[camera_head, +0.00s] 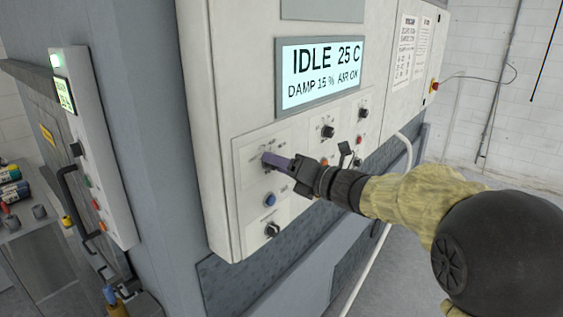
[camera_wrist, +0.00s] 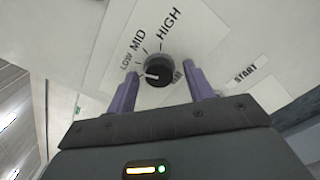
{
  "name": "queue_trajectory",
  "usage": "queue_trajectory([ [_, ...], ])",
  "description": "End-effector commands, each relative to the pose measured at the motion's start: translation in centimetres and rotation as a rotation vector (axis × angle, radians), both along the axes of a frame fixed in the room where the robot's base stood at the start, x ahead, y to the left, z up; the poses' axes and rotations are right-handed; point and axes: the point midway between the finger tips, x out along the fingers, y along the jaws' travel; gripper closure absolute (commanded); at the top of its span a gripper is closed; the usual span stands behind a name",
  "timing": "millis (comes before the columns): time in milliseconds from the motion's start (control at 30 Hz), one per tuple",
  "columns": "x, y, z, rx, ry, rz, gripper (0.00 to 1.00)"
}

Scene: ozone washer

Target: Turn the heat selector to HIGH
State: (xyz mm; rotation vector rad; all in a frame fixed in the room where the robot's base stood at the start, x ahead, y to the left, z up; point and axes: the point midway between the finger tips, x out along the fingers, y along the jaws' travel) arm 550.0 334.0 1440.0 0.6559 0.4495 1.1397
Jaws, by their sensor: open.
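The heat selector (camera_wrist: 158,70) is a round dark knob on a pale panel, with LOW, MID and HIGH printed around its far side in the wrist view. A further label at its right is partly covered. A pale line on the knob points left, to the side below LOW. My gripper (camera_wrist: 161,80) is open, its two purple fingers on either side of the knob with visible gaps. In the head view, my gripper (camera_head: 277,162) reaches the upper left knob position of the control panel, and its fingers mostly hide the selector.
The display (camera_head: 320,73) above reads IDLE, 25 C, DAMP 15 %, AIR OK. A blue button (camera_head: 270,200) and a dark knob (camera_head: 272,230) sit below my fingers. Other dark knobs (camera_head: 328,131) are to the right. A START label (camera_wrist: 246,74) lies right of the selector.

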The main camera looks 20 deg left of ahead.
Motion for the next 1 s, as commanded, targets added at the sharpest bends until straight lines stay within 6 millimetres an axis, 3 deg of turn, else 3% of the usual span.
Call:
queue_trajectory([
  [133,0.00,-0.04,-0.01,0.000,0.000,0.000,0.48],
  [367,-0.02,-0.04,-0.05,-0.001,0.000,0.001,0.93],
  [1000,-0.04,-0.13,-0.42,0.045,0.117,0.001,0.93],
])
